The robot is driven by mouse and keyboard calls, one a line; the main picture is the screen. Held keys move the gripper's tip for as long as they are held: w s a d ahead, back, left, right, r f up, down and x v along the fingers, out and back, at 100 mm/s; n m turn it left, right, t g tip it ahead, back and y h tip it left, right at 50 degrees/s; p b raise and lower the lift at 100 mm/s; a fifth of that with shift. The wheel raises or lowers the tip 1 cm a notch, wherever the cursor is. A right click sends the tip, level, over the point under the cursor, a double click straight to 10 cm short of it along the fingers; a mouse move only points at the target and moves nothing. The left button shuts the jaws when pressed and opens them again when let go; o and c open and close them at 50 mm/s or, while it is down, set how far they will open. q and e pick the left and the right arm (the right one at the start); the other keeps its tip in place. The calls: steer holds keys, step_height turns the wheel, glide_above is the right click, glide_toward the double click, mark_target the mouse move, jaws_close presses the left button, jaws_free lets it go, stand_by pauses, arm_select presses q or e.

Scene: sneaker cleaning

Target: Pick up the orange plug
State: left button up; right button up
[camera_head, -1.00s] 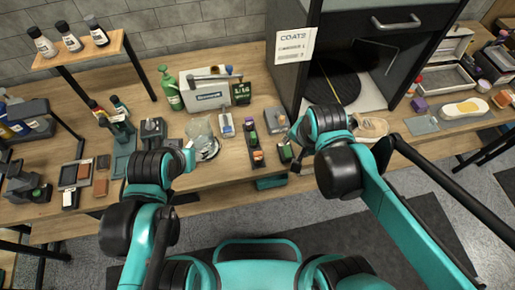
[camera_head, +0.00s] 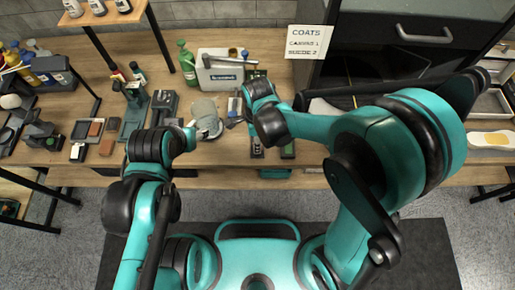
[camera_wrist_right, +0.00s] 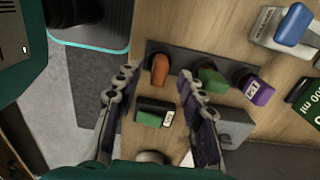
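In the right wrist view the orange plug (camera_wrist_right: 160,70) stands in a dark strip on the wooden table. A green plug (camera_wrist_right: 211,79) and a purple plug (camera_wrist_right: 256,89) stand in the same strip to its right. My right gripper (camera_wrist_right: 158,76) is open, with its two fingers spread on either side of the orange plug in the picture; no contact shows. A green-and-dark block (camera_wrist_right: 154,113) lies between the fingers, nearer the palm. In the head view my right arm's end covers most of the strip. My left gripper (camera_head: 190,136) is beside a clear glass (camera_head: 206,112); its fingers are too small to read.
A grey box (camera_wrist_right: 234,126) lies close to the right finger in the wrist view. In the head view a white caddy (camera_head: 220,75) and green bottle (camera_head: 187,62) stand behind.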

step_height(320, 180, down, 3)
steer(key=shift+r+b, duration=0.1)
steer(key=shift+b, duration=0.25)
jaws_close()
steer(key=shift+r, duration=0.15)
